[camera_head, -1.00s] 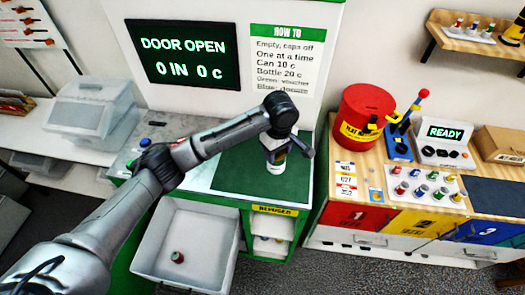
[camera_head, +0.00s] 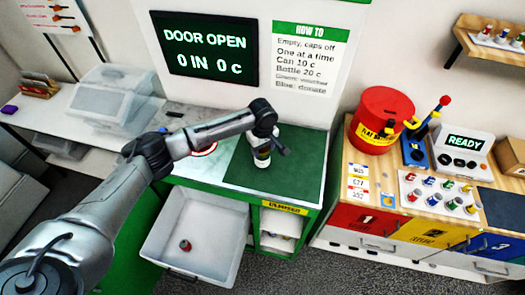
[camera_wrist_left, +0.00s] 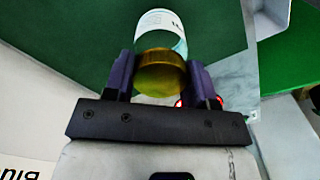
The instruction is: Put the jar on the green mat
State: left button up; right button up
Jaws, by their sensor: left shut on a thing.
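The jar (camera_head: 262,159) is a small pale jar with a gold lid; in the left wrist view its lid (camera_wrist_left: 162,74) and white label show. My left gripper (camera_head: 264,140) is shut on the jar near its lid, with one finger on each side in the left wrist view. The green mat (camera_head: 300,172) lies on the station counter, and the jar is over its left part, roughly upright. I cannot tell whether the jar's base touches the mat. The gripper hides the jar's top in the head view. My right gripper is not in view.
An open grey bin (camera_head: 190,240) below the counter holds a small red item. A red drum (camera_head: 380,118) and a side table with a READY device (camera_head: 463,142) stand at right. The sign panel (camera_head: 204,50) rises behind the counter. The mat's right part is clear.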

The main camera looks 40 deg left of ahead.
pick_arm(q)
jog(key=shift+f, duration=1)
jog(key=o, duration=1.1)
jog(key=shift+f, duration=0.1)
jog(key=shift+c, duration=0.2)
